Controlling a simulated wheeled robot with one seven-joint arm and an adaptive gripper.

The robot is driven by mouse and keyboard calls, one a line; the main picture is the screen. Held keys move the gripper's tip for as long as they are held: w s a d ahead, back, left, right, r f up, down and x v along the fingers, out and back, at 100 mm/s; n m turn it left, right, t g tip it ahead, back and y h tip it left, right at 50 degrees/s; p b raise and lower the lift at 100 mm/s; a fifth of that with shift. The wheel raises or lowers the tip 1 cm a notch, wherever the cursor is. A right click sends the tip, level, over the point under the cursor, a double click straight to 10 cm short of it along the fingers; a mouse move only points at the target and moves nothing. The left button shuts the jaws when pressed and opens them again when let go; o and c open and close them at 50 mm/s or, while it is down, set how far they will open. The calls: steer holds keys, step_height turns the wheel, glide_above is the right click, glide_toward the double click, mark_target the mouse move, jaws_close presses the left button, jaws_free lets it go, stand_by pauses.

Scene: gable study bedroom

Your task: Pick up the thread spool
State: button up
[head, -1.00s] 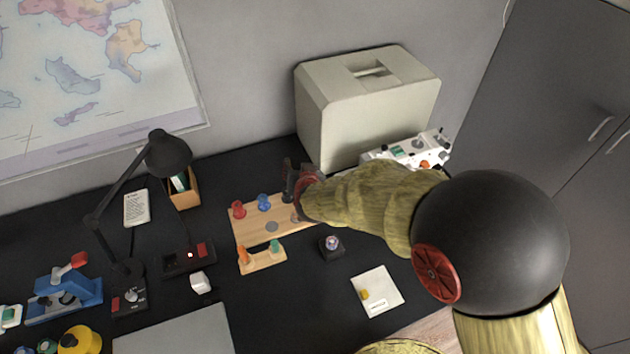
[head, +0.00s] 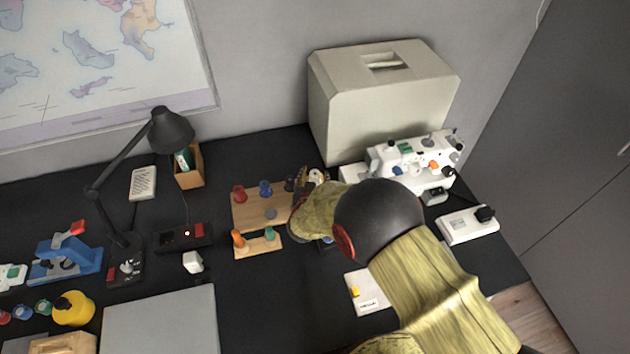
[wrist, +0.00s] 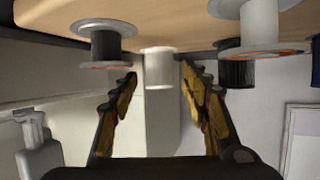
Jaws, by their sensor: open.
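Several thread spools stand on a wooden board (head: 248,213) on the dark desk. A red spool (head: 239,193) and a blue spool (head: 265,188) show in the head view. My gripper (head: 309,178) is at the board's right end, its fingers partly hidden by my arm. In the wrist view, which looks upside down, my gripper (wrist: 159,76) is open and empty. A small white spool-like cylinder (wrist: 159,69) appears in line with the gap between the fingertips; I cannot tell its distance. A dark spool (wrist: 103,45) is at left and a larger white spool (wrist: 260,30) at right.
A white sewing machine (head: 415,160) stands to the right, before a large beige case (head: 385,95). A small wooden stand (head: 258,246) with orange and teal pieces is in front of the board. A black lamp (head: 170,130) stands at left.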

steer(key=shift+w+f, duration=0.2)
steer(key=shift+w, duration=0.35)
steer(key=shift+c, duration=0.3)
steer(key=c, duration=1)
